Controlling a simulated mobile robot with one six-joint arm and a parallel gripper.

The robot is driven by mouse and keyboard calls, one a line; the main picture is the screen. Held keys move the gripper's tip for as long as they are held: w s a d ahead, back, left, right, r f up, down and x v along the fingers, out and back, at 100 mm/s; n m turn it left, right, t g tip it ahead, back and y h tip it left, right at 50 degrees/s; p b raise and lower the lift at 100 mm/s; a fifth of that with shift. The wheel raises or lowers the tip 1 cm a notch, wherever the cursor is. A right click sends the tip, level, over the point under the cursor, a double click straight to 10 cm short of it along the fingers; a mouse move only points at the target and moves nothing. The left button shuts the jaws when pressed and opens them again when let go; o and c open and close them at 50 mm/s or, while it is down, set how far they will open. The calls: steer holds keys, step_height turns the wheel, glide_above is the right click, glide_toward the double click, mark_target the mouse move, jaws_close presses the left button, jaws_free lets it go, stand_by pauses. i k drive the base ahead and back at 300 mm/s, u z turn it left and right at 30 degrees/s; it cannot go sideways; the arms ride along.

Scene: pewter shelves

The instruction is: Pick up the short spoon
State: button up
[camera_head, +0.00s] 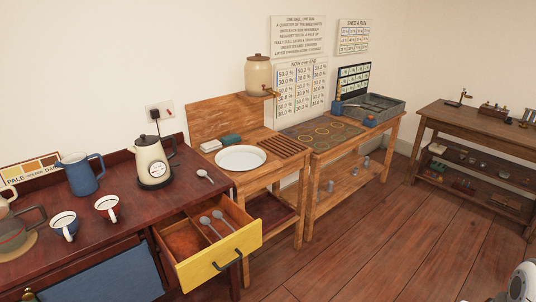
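A small pale spoon (205,175) lies on the dark red wooden counter (130,215), right of the kettle. Two grey spoons lie in the open yellow-fronted drawer (235,247): one spoon (210,227) on the left and another spoon (222,221) beside it on the right. Their bowls point toward the back of the drawer. I cannot tell for sure which of these spoons is the short one.
A white basin (241,158) sits on the wooden stand to the right. The open drawer juts out over the floor. The floor (380,240) at right is clear.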

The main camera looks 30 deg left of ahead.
mark_target(202, 173)
steer(key=u, duration=0.6)
steer(key=i, duration=1.4)
steer(key=u, duration=1.35)
steer(key=i, duration=0.7)
steer(key=u, duration=0.25)
steer(key=k, duration=0.9)
steer(key=u, duration=0.2)
steer(key=i, duration=0.9)
steer(key=z, duration=0.05)
